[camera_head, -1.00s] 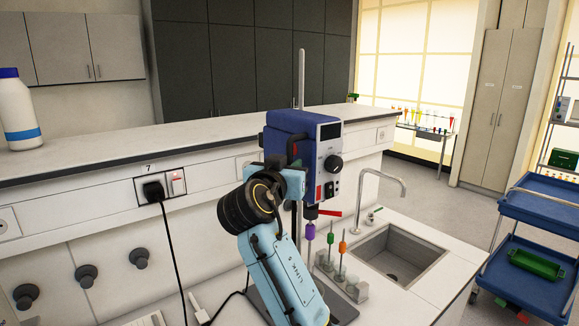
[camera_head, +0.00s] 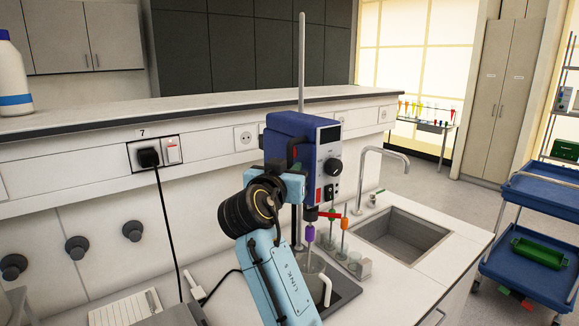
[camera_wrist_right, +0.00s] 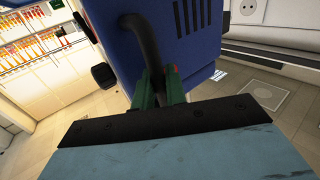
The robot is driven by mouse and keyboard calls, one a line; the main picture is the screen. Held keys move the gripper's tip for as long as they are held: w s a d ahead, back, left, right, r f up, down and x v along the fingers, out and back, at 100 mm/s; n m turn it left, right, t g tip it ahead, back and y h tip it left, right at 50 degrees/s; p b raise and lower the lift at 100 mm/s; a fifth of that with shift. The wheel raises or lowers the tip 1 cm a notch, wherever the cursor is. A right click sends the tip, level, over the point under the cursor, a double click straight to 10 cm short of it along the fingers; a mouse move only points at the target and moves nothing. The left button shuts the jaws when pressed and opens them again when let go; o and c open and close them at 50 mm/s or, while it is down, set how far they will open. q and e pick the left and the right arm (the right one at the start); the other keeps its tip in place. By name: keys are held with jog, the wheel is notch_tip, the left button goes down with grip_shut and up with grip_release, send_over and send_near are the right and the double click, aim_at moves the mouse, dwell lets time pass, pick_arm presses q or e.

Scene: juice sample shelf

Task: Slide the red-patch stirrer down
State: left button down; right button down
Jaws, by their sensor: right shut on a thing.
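The blue stirrer (camera_head: 291,130) has a red patch (camera_head: 319,194) low on its front panel and sits on a tall upright rod (camera_head: 301,60). My right gripper (camera_head: 290,166) is at its left side, shut on its dark handle. In the right wrist view, the green fingertips (camera_wrist_right: 159,88) close around the black curved handle (camera_wrist_right: 147,42) beside the blue housing. A shaft with a purple collar (camera_head: 310,234) hangs from the stirrer above a beaker (camera_head: 318,283) on the base plate. My arm partly hides the beaker and base. The left gripper is not seen.
A small rack (camera_head: 358,266) with orange- and green-collared shafts stands right of the beaker, near the sink (camera_head: 402,242) and tap (camera_head: 375,150). A black plug (camera_head: 148,157) and cable hang at the left. A blue cart (camera_head: 540,200) stands at the right.

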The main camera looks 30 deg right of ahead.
notch_tip(320, 180, down, 7)
jog(key=b, duration=0.5)
jog(key=shift+f, duration=0.3)
jog(key=c, duration=1.9)
grip_release()
jog(key=shift+o, duration=0.6)
jog(key=shift+a, duration=0.1)
jog(key=b+v, duration=0.1)
jog(key=v, duration=0.6)
jog(key=shift+s, duration=0.2)
jog(key=shift+a, duration=0.15)
